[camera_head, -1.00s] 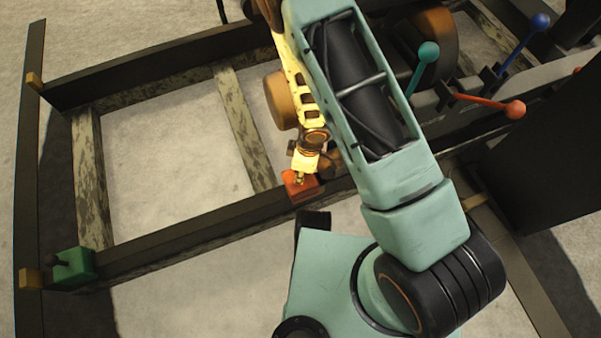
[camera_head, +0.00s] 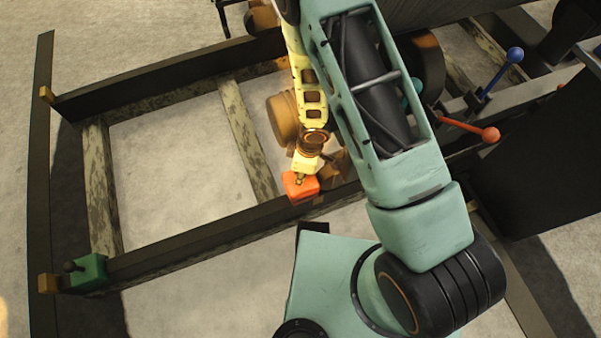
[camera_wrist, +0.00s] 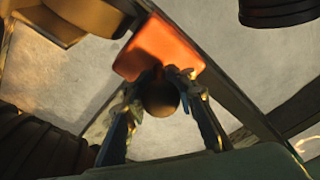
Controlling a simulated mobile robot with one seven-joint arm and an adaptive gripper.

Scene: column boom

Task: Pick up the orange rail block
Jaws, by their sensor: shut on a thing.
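The orange rail block (camera_head: 300,188) hangs at the tip of my gripper (camera_head: 300,175), over the near dark rail. It seems to be a little above the rail, though the gap is hard to judge. In the wrist view the block (camera_wrist: 158,48) is beyond the fingertips, with a dark round knob (camera_wrist: 160,98) towards me. The two fingers of my gripper (camera_wrist: 158,82) are closed in around this knob, one on each side. The block's underside is hidden.
The near dark rail (camera_head: 200,240) runs below the block. A green block (camera_head: 88,270) sits at its left end. A red-orange lever (camera_head: 470,130) and a blue lever (camera_head: 503,72) stand at the right. Pale ground shows between the frame's beams.

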